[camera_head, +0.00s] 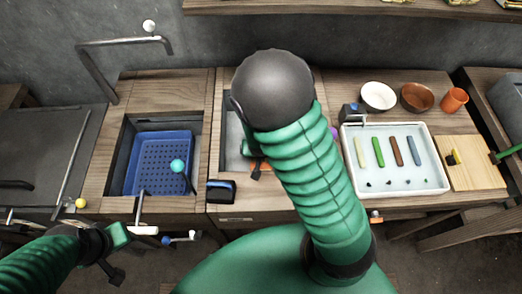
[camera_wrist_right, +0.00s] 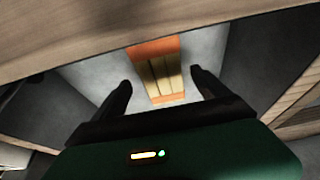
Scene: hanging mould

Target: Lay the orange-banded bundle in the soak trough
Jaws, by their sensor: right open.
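The orange-banded bundle (camera_wrist_right: 162,75) shows in the right wrist view as pale tan sticks with an orange band at each end, lying in a grey basin. My right gripper (camera_wrist_right: 160,80) is open, its two dark fingers on either side of the bundle with gaps showing. In the head view my right arm hides most of that basin (camera_head: 232,137); a bit of orange (camera_head: 263,167) shows beside the arm. My left gripper (camera_head: 108,243) is low at the left, over the bench front, its jaws unclear. I cannot tell which container is the soak trough.
A blue perforated basket (camera_head: 158,170) sits in the left sink, with a tap (camera_head: 135,42) behind. A white tray (camera_head: 440,170) at right holds several coloured bars. Two bowls (camera_head: 378,96) (camera_head: 417,97) and an orange cup (camera_head: 453,99) stand behind it. A shelf (camera_head: 350,7) runs above.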

